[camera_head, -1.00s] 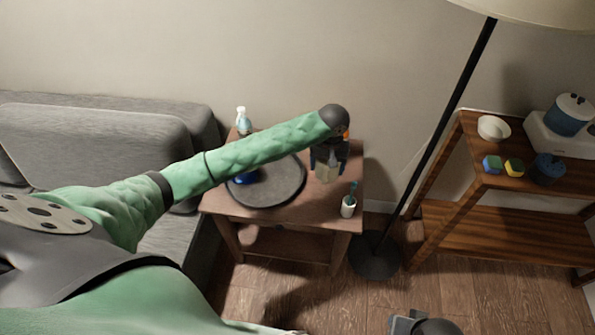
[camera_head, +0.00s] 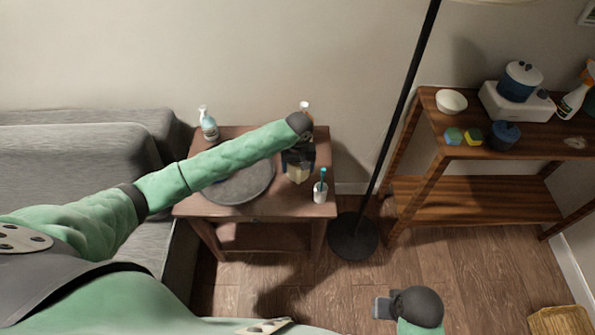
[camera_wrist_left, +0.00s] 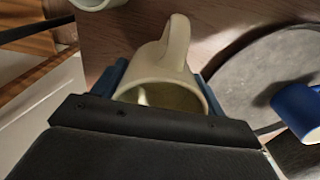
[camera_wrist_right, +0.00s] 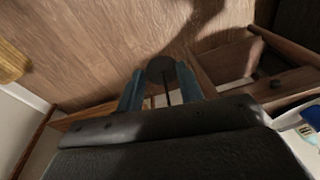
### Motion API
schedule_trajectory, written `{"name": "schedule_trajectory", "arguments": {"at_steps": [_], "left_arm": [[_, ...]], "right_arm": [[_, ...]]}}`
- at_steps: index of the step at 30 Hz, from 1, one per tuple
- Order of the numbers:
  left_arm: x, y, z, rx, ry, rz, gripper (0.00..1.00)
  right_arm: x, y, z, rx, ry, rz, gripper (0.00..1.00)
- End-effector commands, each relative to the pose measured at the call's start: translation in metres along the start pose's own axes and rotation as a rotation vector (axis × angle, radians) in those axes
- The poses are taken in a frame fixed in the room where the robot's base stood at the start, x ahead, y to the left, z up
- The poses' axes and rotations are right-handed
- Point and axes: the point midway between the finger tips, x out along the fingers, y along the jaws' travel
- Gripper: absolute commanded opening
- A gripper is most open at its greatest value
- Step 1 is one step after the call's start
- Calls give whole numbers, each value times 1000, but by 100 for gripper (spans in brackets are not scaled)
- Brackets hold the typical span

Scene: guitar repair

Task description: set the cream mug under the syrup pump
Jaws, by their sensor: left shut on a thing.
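The cream mug (camera_head: 297,174) is in my left gripper (camera_head: 298,160) over the right part of the small wooden table. In the left wrist view, the mug (camera_wrist_left: 165,75) sits between the blue fingers, its handle pointing up in the picture. I cannot tell whether its base touches the table. A pump bottle (camera_head: 208,126) stands at the table's back left. Another bottle's top (camera_head: 305,107) shows behind my left wrist, its body hidden. I cannot tell which is the syrup pump. My right gripper (camera_head: 382,307) is empty over the floor, its fingers (camera_wrist_right: 162,90) apart.
A round grey mat (camera_head: 240,186) lies on the table (camera_head: 215,213). A blue mug (camera_wrist_left: 300,108) is on it. A white cup with a toothbrush (camera_head: 320,192) stands at the front right. A lamp pole (camera_head: 400,105) rises beside the table, left of a wooden shelf (camera_head: 470,210).

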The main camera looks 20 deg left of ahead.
Motion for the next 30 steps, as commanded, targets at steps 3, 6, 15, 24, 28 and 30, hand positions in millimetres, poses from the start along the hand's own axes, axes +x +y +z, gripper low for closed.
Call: {"name": "schedule_trajectory", "arguments": {"at_steps": [3,6,15,24,28,30], "left_arm": [[14,0,0,0,-1,-2,35],[25,0,0,-1,0,-2,35],[29,0,0,0,1,0,35],[32,0,0,0,0,-1,82],[32,0,0,0,0,-1,94],[32,0,0,0,0,-1,94]], "right_arm": [[7,0,-2,0,-1,1,36],[16,1,-3,0,-1,1,36],[24,1,-3,0,-2,2,36],[26,2,-3,-2,-1,4,36],[27,3,-2,-3,-3,6,36],[26,3,-2,-4,-3,6,36]]}}
